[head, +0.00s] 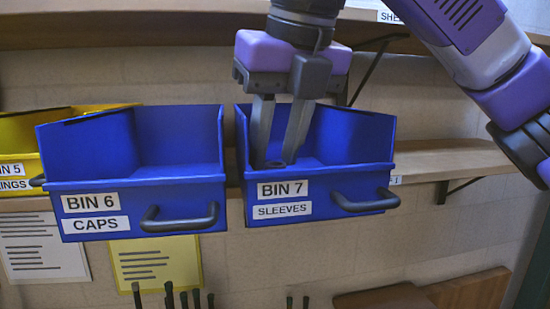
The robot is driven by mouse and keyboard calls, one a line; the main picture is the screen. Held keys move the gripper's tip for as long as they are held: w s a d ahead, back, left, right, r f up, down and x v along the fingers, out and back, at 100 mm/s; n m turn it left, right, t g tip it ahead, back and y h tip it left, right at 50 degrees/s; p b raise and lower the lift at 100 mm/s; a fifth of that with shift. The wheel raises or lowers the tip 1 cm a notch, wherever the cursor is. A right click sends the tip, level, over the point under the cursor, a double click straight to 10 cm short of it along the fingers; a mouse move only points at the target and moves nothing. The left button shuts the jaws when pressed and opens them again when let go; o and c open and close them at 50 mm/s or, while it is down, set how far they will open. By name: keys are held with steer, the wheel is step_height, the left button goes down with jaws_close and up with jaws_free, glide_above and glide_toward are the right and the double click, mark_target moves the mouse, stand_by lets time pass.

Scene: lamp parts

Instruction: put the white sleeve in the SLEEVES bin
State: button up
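The SLEEVES bin (320,207) is a blue open-topped bin labelled BIN 7, with a dark handle on its front. My gripper (275,160) points down into this bin, and its two grey fingers stand apart with a gap between them. I cannot make out a white sleeve for certain. The front wall hides the lowest part of the bin.
A blue bin labelled BIN 6 CAPS (135,205) stands just left, and it looks empty. A yellow bin labelled BIN 5 (22,170) is at the far left. A wooden shelf (450,160) runs to the right, with another shelf (130,25) above. Paper sheets hang below.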

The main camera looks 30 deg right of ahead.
steer(key=v, duration=0.7)
steer(key=shift+s+f, duration=0.1)
stand_by(0.4)
